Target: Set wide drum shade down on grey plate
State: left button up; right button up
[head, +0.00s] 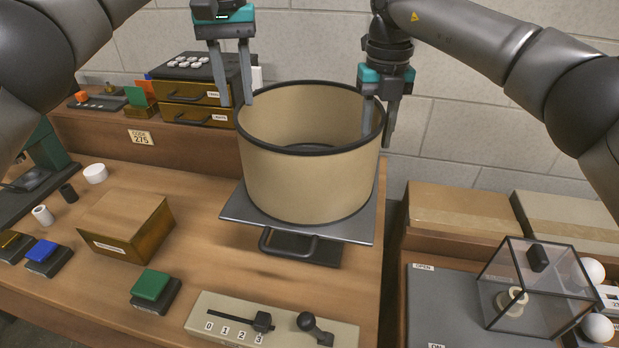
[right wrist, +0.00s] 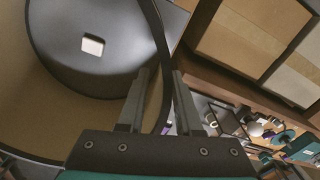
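The wide drum shade (head: 310,185) is tan with dark rims and stands upright over the grey plate (head: 238,212). Its lower rim appears to rest on the plate. My left gripper (head: 236,103) is open, with its fingers on either side of the shade's left upper rim. My right gripper (head: 378,128) straddles the right upper rim. In the right wrist view my right gripper (right wrist: 160,75) has its fingers apart, with the dark rim (right wrist: 163,50) running between them and gaps beside it. A dark round part (right wrist: 75,65) with a square opening shows inside the shade.
A black handle (head: 285,243) sits in front of the plate. A slider panel (head: 230,322), a green button (head: 150,284) and a wooden box (head: 125,220) stand nearer. A drawer unit (head: 190,95) is behind left. A glass case (head: 535,285) is at right, beyond a gap.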

pick_arm(q)
notch_tip(320, 180, up, 3)
jog(key=shift+r, duration=0.25)
pick_arm(e)
notch_tip(320, 180, up, 12)
dwell(0.4)
dwell(0.3)
